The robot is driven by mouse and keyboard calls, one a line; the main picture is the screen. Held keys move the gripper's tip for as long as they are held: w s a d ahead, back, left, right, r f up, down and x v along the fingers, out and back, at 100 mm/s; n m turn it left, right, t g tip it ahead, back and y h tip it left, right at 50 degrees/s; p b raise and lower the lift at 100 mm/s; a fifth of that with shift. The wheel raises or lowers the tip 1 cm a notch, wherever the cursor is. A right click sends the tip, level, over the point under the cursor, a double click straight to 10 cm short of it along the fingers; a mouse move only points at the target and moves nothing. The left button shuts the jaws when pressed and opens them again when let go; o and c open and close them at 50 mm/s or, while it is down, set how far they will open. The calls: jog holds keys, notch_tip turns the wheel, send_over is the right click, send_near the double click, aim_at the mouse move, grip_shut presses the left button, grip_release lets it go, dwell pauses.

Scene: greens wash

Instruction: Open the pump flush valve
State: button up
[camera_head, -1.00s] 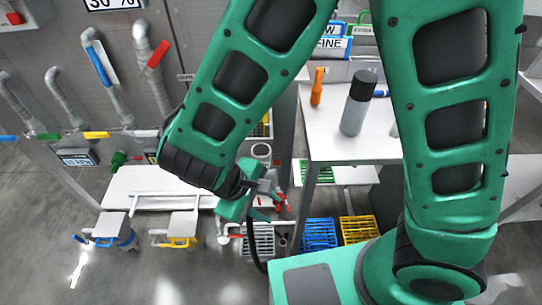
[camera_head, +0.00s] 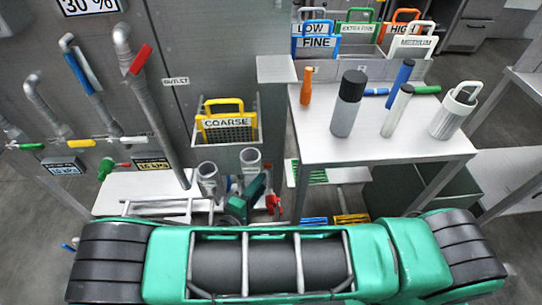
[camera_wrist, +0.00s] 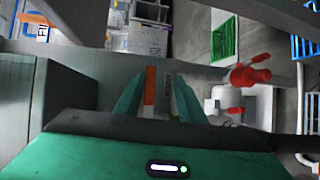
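My gripper (camera_head: 254,192) hangs low beside two grey upright pipe ends, partly hidden by my arm. In the wrist view its two green fingers (camera_wrist: 158,98) stand apart, with an orange and white strip showing in the gap. A red valve handle (camera_head: 273,204) is just right of the gripper in the head view. A red handle (camera_wrist: 250,72) also shows to the right of the fingers in the wrist view, with no contact. A smaller red lever (camera_wrist: 234,111) sits below it on a pale fitting. No label shows which handle is the pump flush valve.
A white table (camera_head: 390,138) with bottles stands to the right. A yellow COARSE basket (camera_head: 226,124) hangs on the wall. Pipes with coloured levers (camera_head: 140,60) line the left wall. Blue and yellow crates (camera_head: 350,219) sit under the table.

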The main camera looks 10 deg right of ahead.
jog(key=w+d+t, duration=0.1)
jog(key=w, duration=0.3)
jog(key=w+d+n+t+y, duration=0.1)
jog(key=w, duration=0.2)
jog(key=w+d+t, duration=0.1)
jog(key=w, duration=0.3)
jog(key=shift+w+d, duration=0.2)
jog(key=shift+w, duration=0.15)
jog(key=shift+c, duration=0.6)
